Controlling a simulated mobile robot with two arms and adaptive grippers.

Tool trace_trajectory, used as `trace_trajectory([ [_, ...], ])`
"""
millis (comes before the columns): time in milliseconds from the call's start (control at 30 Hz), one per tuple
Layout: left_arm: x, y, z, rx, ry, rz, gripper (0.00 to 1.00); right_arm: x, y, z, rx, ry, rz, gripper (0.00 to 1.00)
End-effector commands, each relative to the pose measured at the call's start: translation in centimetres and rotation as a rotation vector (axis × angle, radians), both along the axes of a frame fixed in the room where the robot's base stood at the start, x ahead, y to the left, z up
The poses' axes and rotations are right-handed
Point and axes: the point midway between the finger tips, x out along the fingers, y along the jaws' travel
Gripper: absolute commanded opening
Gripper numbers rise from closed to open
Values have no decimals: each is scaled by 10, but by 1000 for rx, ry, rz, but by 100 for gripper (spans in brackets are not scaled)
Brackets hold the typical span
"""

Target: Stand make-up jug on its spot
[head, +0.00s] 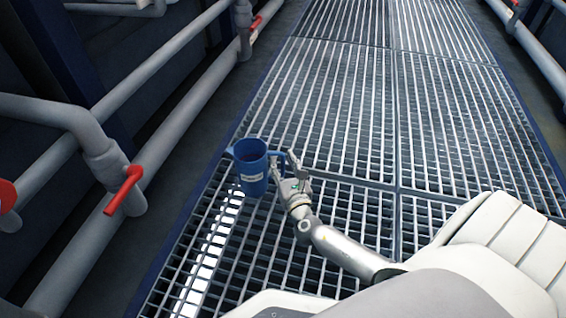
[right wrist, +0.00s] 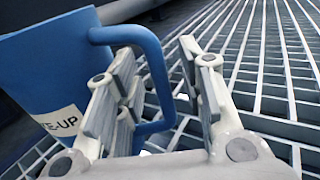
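The blue make-up jug (head: 251,170) is left of centre in the head view, close to upright, with a white label on its side. Its blue handle faces my right gripper (head: 289,169). In the right wrist view the jug wall (right wrist: 45,75) fills the left side, and its label ends in "E-UP". There my right gripper (right wrist: 158,60) has its fingers apart, one on each side of the handle, the left one at the loop's opening. I cannot tell whether the jug's base rests on anything. I cannot make out a marked spot. My left gripper is not in view.
A metal grating walkway (head: 350,110) runs away from me and is clear ahead. Grey pipes with a red valve handle (head: 124,190) line the left side. More pipes (head: 535,50) run along the right. A bright strip (head: 212,255) shows through the grating below the jug.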

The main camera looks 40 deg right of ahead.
Motion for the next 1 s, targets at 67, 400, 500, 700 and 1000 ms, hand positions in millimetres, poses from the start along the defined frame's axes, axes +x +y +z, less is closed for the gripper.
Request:
trace_trajectory([
  [67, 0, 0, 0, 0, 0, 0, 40, -5, 2, -1, 0, 1, 0, 36],
  [400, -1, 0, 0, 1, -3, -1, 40, -61, 20, 0, 2, 2, 1, 36],
  [500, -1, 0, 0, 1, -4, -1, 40, -79, 27, -1, 0, 2, 2, 36],
  [700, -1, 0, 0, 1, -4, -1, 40, -105, 35, 0, 0, 0, 0, 36],
  [1000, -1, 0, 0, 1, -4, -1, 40, -113, 38, 1, 1, -1, 0, 36],
])
